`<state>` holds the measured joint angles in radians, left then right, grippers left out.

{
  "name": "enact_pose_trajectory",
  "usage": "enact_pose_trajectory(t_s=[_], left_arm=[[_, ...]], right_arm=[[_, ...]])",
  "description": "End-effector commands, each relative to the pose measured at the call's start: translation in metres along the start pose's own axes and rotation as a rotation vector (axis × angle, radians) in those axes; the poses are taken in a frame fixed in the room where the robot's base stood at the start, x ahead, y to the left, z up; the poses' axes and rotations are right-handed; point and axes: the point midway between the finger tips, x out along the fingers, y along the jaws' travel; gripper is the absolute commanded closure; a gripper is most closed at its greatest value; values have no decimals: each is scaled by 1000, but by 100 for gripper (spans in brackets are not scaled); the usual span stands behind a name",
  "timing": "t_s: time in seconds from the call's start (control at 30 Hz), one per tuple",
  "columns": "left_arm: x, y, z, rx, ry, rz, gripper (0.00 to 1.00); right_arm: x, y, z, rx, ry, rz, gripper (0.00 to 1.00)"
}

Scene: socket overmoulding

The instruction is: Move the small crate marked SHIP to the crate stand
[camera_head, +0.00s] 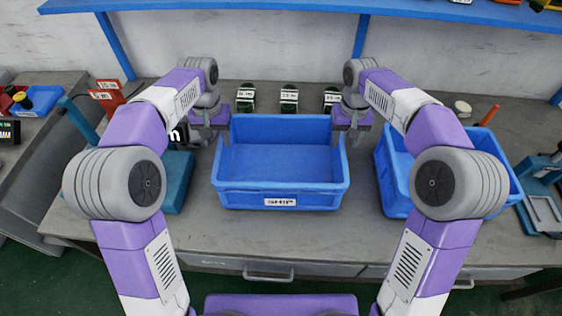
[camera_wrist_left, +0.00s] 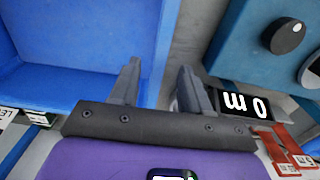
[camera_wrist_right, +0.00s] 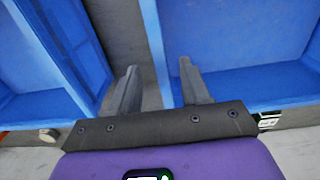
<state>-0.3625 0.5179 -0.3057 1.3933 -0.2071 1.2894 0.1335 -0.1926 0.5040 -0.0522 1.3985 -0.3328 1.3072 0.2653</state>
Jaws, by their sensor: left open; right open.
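A blue open crate (camera_head: 280,187) stands on the grey bench in the middle of the head view. It looks empty, and the white label on its front is too small to read surely. My left gripper (camera_head: 213,136) is open at the crate's left wall; in the left wrist view its fingers (camera_wrist_left: 158,85) are on either side of that wall. My right gripper (camera_head: 350,138) is open at the right wall; in the right wrist view its fingers (camera_wrist_right: 158,88) are on either side of it. Whether the fingers touch the walls cannot be told. I cannot identify the crate stand.
A second blue crate (camera_head: 395,190) stands to the right, partly hidden by my right arm. A teal device (camera_head: 178,180) is close on the left. Several dark green items with white labels (camera_head: 289,97) line the back. A blue shelf (camera_head: 240,6) runs above.

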Motion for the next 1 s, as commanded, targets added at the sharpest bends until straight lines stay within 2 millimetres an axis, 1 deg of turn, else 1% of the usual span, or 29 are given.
enact_pose_trajectory(t_s=[0.17,0.27,0.5,0.6,0.77,1.0], left_arm=[[8,0,0,0,-3,-1,53],[20,0,1,0,-5,-1,53],[57,0,1,0,-4,-1,53],[67,0,0,0,-3,-1,53],[75,0,0,0,-1,0,53],[76,0,0,0,0,0,53]], right_arm=[[8,0,0,0,-2,1,53],[20,0,0,0,-4,1,53],[57,0,0,1,-3,1,53],[67,0,0,1,-2,0,53],[75,0,0,1,0,0,53],[76,0,0,0,0,0,53]])
